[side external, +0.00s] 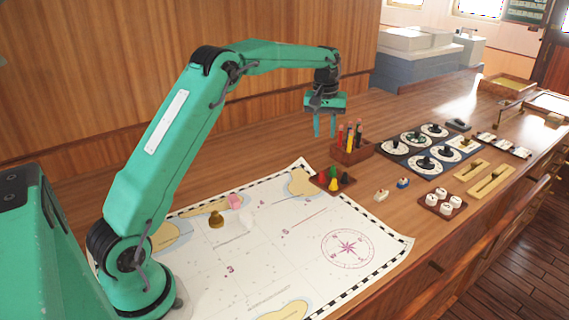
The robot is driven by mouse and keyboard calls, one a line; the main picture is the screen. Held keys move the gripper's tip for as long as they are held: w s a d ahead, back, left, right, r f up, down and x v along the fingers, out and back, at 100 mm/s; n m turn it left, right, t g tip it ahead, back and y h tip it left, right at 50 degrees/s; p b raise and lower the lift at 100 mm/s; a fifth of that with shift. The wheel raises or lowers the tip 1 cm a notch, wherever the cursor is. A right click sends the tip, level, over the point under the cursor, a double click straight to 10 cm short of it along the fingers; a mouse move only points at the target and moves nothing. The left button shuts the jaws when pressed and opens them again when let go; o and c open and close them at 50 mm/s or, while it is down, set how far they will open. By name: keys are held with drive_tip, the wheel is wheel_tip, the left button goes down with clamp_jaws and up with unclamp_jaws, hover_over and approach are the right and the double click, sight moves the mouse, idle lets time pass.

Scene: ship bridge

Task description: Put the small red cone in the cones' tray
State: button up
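The cones' tray (349,184) is a small dark red square tray at the far right edge of the chart. A yellow cone (333,185) and a green cone (345,177) stand in it. A small red shape (322,178) shows at its left side; it looks like the red cone inside the tray, but it is too small to be sure. My gripper (325,134) hangs fingers down, above and behind the tray, left of the pen holder. Its two fingers are apart, with nothing visible between them.
A wooden holder (352,153) with upright coloured pens stands right of my gripper. A pink piece (234,201), a brown-gold piece (216,219) and a white piece (246,219) sit on the chart (290,240). Black dials (423,163) and white knobs (443,203) lie further right.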

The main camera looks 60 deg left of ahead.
drive_tip(key=s+d+r+m+t, duration=0.1)
drive_tip(key=s+d+r+m, duration=0.1)
drive_tip(key=s+d+r, duration=0.5)
drive_tip(key=s+d+r+m+t, duration=0.1)
drive_tip(key=s+d+r+m, duration=0.15)
drive_tip(key=s+r, duration=0.45)
drive_tip(key=s+d+f+m+t, duration=0.1)
drive_tip(key=s+f, duration=0.1)
drive_tip(key=s, duration=0.5)
drive_tip(key=s+d+f+m+t, duration=0.1)
drive_tip(key=s+d+f+m, duration=0.1)
drive_tip(key=s, duration=0.5)
drive_tip(key=s+d+f+m, duration=0.1)
drive_tip(key=s+d+f, duration=0.1)
drive_tip(key=s, duration=0.5)
drive_tip(key=shift+s+d+f+t, duration=0.2)
drive_tip(key=shift+f+t, duration=0.2)
drive_tip(key=shift+f, duration=0.45)
